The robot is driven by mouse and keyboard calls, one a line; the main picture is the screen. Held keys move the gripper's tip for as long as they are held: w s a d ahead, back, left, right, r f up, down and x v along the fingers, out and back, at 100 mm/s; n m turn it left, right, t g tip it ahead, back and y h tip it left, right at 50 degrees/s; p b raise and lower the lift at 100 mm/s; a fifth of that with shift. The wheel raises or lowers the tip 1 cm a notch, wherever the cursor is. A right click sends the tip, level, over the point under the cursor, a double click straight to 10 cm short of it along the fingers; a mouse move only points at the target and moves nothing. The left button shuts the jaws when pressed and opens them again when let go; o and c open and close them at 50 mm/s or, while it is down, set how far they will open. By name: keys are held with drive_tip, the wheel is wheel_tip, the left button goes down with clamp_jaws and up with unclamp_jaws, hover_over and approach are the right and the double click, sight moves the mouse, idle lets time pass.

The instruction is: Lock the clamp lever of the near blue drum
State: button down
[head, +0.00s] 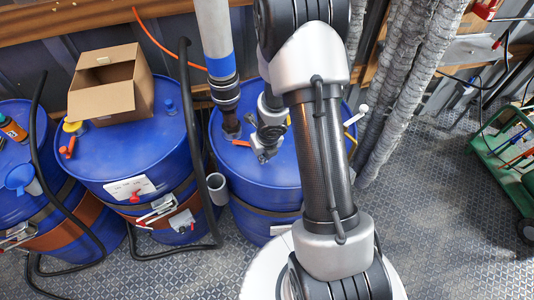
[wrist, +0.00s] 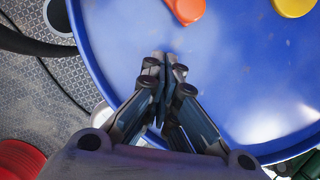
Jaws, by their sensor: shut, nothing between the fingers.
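Three blue drums show in the head view. The right drum (head: 262,192) is under my gripper (head: 263,157), and its blue lid also fills much of the wrist view (wrist: 235,85). My gripper is shut and empty; its fingertips show over the lid near the rim in the wrist view (wrist: 165,62). The middle drum (head: 165,165) has a metal clamp lever (head: 160,211) on its front. The left drum (head: 30,205) has a similar lever (head: 16,236). I cannot make out a clamp lever on the right drum; my arm hides part of it.
An open cardboard box (head: 103,95) stands on the middle drum. A black hose (head: 190,110) runs down beside it. A grey pipe (head: 216,40) enters the right drum's lid. Wrapped ducts (head: 405,75) and a green cart (head: 508,165) are right. Patterned floor (head: 440,235) is clear there.

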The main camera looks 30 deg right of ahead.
drive_tip(key=r, duration=0.1)
drive_tip(key=s+r+p, duration=0.1)
drive_tip(key=s+p, duration=0.1)
drive_tip(key=shift+d+r, duration=0.25)
drive_tip(key=shift+r, duration=0.15)
wheel_tip(320, 180, up, 7)
drive_tip(key=p, duration=0.5)
drive_tip(key=shift+s+a, duration=0.35)
drive_tip(key=shift+s, duration=0.1)
